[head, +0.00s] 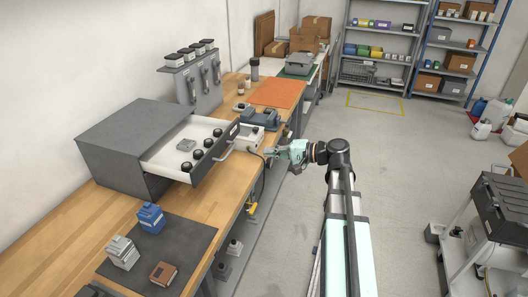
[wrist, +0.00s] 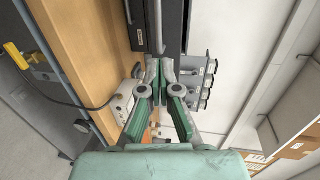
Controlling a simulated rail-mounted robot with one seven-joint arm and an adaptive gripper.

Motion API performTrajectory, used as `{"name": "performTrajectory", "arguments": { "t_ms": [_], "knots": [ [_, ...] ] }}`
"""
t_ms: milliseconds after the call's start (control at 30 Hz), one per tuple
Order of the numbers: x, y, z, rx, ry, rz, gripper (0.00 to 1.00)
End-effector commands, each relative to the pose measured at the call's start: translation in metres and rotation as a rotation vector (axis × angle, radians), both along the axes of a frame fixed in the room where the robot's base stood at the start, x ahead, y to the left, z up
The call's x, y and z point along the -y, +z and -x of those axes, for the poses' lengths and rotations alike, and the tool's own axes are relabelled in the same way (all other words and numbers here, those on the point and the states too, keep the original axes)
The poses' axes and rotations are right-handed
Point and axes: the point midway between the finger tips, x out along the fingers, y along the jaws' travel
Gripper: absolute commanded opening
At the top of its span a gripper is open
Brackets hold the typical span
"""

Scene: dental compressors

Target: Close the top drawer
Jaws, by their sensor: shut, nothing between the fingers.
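A dark grey drawer cabinet (head: 115,140) stands on the wooden bench in the head view. Its top drawer (head: 163,163) is pulled out toward the aisle, showing a white interior with several black-topped round items and a small grey block. A pale bar handle (head: 224,153) is on the drawer's dark front; the handle also shows at the top of the wrist view (wrist: 158,25). My gripper (head: 269,154) is shut and empty, to the right of the handle and apart from it in the head view. Its fingertips (wrist: 160,67) meet just below the handle in the wrist view.
A white-and-grey device (head: 249,138) sits on the bench close behind my gripper. A dark mat (head: 185,245) with small boxes lies in front of the cabinet. A grey rack with hanging handpieces (head: 193,88) stands beyond it. The aisle floor (head: 375,150) is clear.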

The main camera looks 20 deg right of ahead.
Motion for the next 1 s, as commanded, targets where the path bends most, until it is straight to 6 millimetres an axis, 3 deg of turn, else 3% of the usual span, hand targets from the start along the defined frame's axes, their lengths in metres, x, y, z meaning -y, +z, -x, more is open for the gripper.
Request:
{"name": "performTrajectory", "arguments": {
  "t_ms": [533, 733, 1000],
  "knots": [
    [-0.078, -0.017, -0.059, -0.002, 0.004, 0.002, 0.00],
    [-0.092, -0.023, -0.069, 0.000, 0.002, 0.003, 0.00],
    [-0.096, -0.026, -0.072, 0.000, 0.000, 0.003, 0.00]
  ]
}}
